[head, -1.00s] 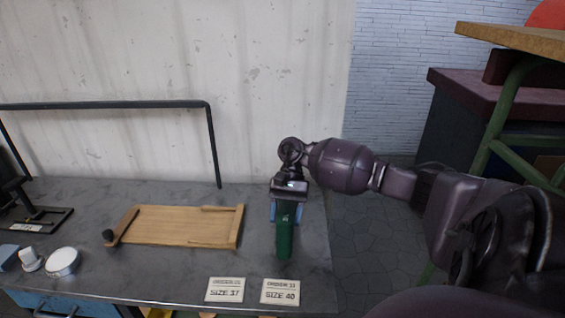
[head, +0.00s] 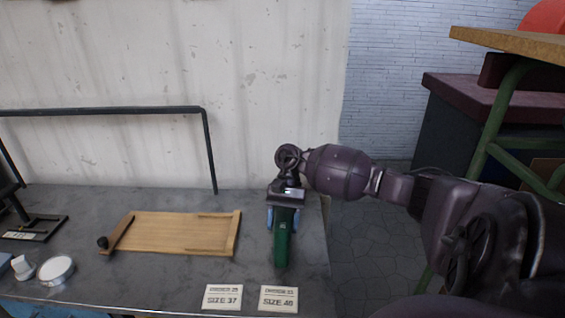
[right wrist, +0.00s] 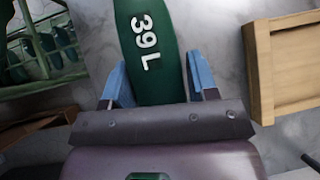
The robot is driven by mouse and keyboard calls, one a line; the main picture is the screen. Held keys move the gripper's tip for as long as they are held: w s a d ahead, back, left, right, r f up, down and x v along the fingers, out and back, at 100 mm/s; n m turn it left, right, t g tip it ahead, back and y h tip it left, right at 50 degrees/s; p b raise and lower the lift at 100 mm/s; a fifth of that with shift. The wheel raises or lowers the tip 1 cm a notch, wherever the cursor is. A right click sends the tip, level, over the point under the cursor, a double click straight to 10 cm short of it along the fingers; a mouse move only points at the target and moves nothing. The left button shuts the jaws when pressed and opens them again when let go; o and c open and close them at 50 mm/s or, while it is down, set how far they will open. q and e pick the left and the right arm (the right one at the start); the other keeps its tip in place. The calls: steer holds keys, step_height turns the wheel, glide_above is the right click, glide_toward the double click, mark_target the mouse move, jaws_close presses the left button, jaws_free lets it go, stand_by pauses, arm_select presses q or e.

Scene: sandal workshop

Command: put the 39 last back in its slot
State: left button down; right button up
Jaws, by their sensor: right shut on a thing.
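The green last (head: 283,245) is at the right end of the grey workbench in the head view. In the right wrist view the same last (right wrist: 150,50) carries the white marking "39 L". My right gripper (head: 284,215) is shut on it, with a blue finger on each side. The last points toward the front edge of the bench. I cannot tell whether it touches the bench top. My left gripper is not in view. I cannot make out the last's slot for certain; a green rack with dark green shapes (right wrist: 45,50) shows at the left of the right wrist view.
A wooden board (head: 175,232) with raised ends lies left of the last. Two cards, SIZE 37 (head: 222,297) and SIZE 40 (head: 278,299), lie at the front edge. A round white tin (head: 56,270) is at the left. A dark rail (head: 100,111) stands behind.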

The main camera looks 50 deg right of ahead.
steer(key=shift+f, duration=0.1)
stand_by(0.5)
steer(key=o, duration=1)
steer(key=b+v, duration=0.1)
steer(key=v, duration=0.9)
steer(key=shift+w+d+r, duration=0.15)
steer(key=shift+d+r, duration=0.05)
steer(key=shift+r, duration=0.1)
steer(key=shift+a, duration=0.15)
